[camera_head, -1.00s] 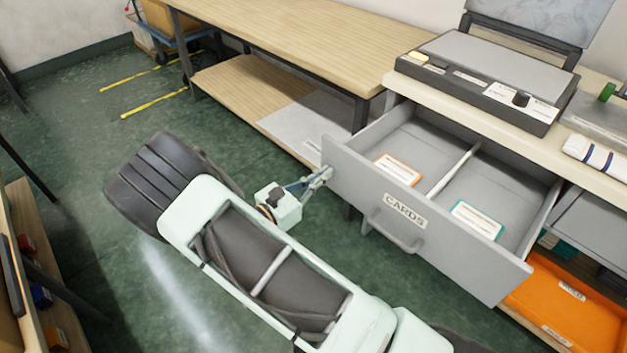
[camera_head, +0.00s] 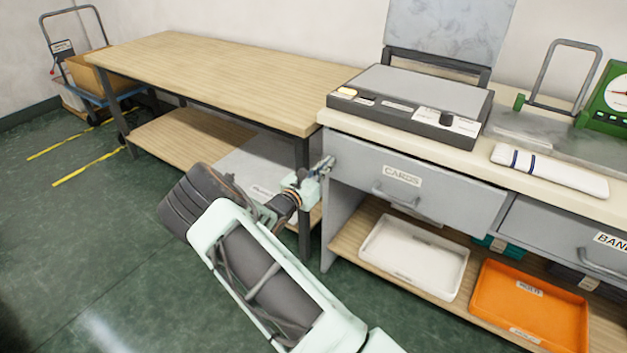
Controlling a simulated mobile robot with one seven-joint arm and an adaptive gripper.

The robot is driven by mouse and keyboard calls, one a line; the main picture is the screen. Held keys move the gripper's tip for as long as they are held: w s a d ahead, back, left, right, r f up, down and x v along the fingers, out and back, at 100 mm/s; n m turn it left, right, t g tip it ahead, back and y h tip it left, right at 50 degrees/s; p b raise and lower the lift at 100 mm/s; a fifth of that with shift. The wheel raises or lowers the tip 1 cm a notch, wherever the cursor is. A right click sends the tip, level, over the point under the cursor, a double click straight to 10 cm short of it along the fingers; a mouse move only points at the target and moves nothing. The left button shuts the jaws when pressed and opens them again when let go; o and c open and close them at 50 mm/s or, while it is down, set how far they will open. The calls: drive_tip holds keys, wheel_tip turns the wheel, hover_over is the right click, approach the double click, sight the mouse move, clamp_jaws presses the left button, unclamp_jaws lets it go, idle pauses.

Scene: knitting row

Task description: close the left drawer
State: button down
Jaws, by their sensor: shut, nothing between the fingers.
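The left drawer (camera_head: 420,185) is grey, with a "CARDS" label and a bar handle (camera_head: 408,199). It sits under the bench top (camera_head: 440,157), its front about flush with the bench, and its inside is hidden. My gripper (camera_head: 329,162) is shut and empty at the upper left corner of the drawer front. It looks close to or touching the front; I cannot tell which.
A second grey drawer (camera_head: 570,240) is at the right. Below stand a white tray (camera_head: 372,262) and an orange tray (camera_head: 500,325) on a shelf. A wooden table (camera_head: 200,75) is at the left. Green floor (camera_head: 110,240) is clear at the left.

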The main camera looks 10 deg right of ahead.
sight(336, 154)
drive_tip(key=x, duration=0.5)
drive_tip(key=shift+w+d+b, duration=0.1)
drive_tip(key=shift+b, duration=0.3)
drive_tip(key=shift+w+d, duration=0.1)
drive_tip(key=shift+r, duration=0.15)
